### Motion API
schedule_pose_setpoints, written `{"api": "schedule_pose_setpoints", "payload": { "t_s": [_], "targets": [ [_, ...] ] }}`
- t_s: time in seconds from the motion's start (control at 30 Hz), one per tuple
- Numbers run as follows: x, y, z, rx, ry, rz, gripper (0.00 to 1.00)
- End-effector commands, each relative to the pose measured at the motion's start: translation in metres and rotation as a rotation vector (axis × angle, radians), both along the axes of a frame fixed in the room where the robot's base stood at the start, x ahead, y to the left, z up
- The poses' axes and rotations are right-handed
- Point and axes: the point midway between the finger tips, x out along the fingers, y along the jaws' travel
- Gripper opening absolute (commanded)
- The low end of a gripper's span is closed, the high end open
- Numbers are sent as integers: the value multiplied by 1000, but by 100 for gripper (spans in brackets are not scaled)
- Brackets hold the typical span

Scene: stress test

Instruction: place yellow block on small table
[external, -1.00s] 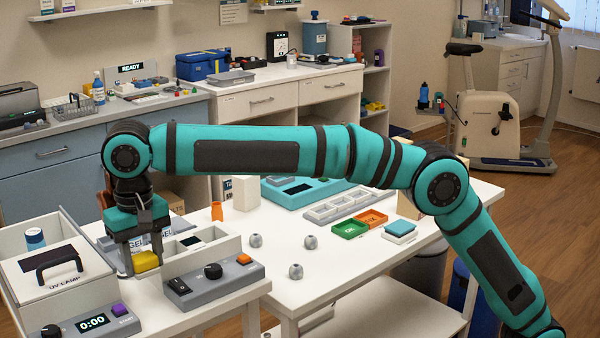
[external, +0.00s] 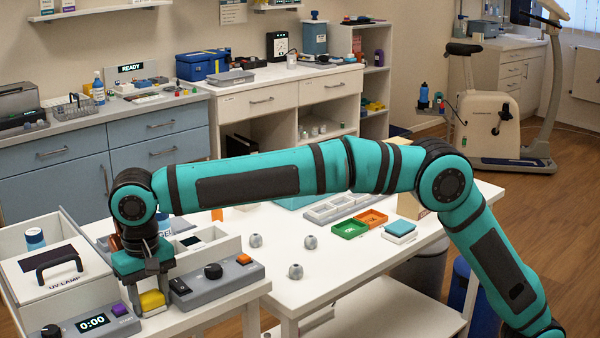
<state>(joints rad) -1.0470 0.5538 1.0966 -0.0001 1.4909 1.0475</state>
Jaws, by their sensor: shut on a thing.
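The yellow block (external: 152,300) is in the external view at the lower left, between the fingers of my gripper (external: 147,292). My gripper points down and is shut on the block. The small table (external: 200,317) is the white-topped one at the front left, and the block is low over its top, between the UV lamp box and the grey switch panel. I cannot tell whether the block's underside touches the tabletop. The gripper's body and fingers hide part of the block.
The UV lamp box (external: 62,272) with its black handle stands left of the gripper, with a timer panel (external: 92,322) in front. A grey switch panel (external: 213,283) stands close on the right. A larger white table (external: 330,270) behind holds several small grey knobs and trays.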

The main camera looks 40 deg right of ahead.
Motion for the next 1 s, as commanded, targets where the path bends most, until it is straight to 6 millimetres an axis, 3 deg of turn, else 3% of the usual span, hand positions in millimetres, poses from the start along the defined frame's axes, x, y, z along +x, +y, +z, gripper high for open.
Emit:
{"api": "schedule_pose_setpoints", "payload": {
  "t_s": [0.13,0.17,0.2,0.63,1.0],
  "targets": [
    [0,0,-3,0,0,0,23],
    [0,0,-3,0,0,0,49],
    [0,0,-3,0,0,0,54],
    [0,0,7,1,-1,0,54],
    [1,1,74,2,-1,0,54]
  ]
}}
